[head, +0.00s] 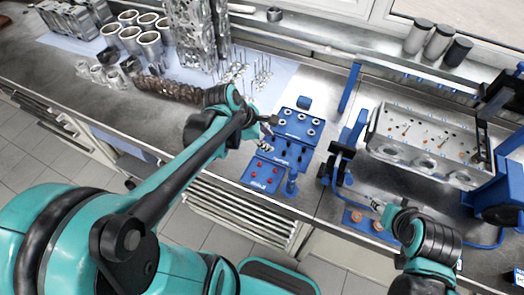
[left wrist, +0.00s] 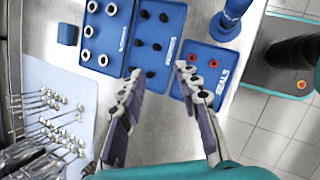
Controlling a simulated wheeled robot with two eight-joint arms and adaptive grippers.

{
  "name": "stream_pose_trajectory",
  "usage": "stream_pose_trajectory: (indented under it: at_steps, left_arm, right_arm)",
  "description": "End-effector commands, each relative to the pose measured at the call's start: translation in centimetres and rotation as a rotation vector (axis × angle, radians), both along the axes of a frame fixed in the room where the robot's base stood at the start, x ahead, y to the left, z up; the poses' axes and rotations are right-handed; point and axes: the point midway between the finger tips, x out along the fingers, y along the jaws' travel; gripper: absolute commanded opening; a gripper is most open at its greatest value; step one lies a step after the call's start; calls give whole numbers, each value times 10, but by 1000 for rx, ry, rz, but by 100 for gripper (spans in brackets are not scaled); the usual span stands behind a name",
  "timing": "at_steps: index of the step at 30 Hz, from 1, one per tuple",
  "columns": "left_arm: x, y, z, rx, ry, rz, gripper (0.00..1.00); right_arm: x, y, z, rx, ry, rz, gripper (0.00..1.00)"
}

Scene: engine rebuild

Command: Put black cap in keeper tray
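Small black pieces, the black caps as far as I can tell, sit in the middle blue tray (left wrist: 170,20) in the left wrist view; I cannot tell which one is meant, and the tray labels are too blurred to read surely. My left gripper (left wrist: 157,72) is open and empty, its fingertips over the near end of that tray. In the head view the left gripper (head: 268,133) is at the left edge of the blue trays (head: 297,113). My right gripper (head: 373,203) is at the front of the bench on the right; its fingers are too small to read.
The red-seal tray (head: 262,183) lies at the bench's front edge, beside a blue upright tool (left wrist: 225,24). A ring-filled tray (left wrist: 108,52) and a small blue block (left wrist: 67,35) are on the other side. Valves (left wrist: 42,120) lie on a pale mat. A cylinder head (head: 430,140) stands right.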

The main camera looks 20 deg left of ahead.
Motion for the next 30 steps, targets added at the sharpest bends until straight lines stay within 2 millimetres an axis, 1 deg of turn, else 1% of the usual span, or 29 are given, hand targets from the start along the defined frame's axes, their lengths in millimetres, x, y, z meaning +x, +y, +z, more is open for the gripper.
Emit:
stream_pose_trajectory:
  at_steps: [1,2,3,5,6,9,12,15,18,20,28,30]
  left_arm:
    - [-13,-6,6,87,-53,-131,33]
    - [-20,-7,9,151,-91,-228,33]
    - [-30,-9,13,242,-143,-361,33]
    - [-44,-12,19,380,-212,-566,33]
    - [-53,-13,22,474,-256,-704,33]
    - [-73,-13,28,699,-341,-1031,33]
    - [-87,-13,31,890,-398,-1308,33]
    - [-97,-13,32,1028,-427,-1509,33]
    - [-102,-12,33,1108,-440,-1623,33]
    - [-103,-12,33,1131,-442,-1657,33]
    - [-103,-12,33,1139,-443,-1670,33]
    - [-103,-12,29,1138,-443,-1669,33]
  right_arm:
    - [0,0,0,0,0,0,43]
    - [0,0,0,0,0,0,43]
    - [0,0,0,0,0,0,43]
    - [0,0,0,0,0,0,43]
    - [0,0,0,0,0,0,43]
    - [0,0,0,0,0,0,43]
    - [0,0,0,0,0,0,43]
    - [0,0,0,0,0,0,43]
    - [0,0,0,0,0,0,43]
    - [0,0,0,0,0,0,43]
    - [0,0,0,0,0,0,43]
    - [0,0,-4,0,0,0,43]
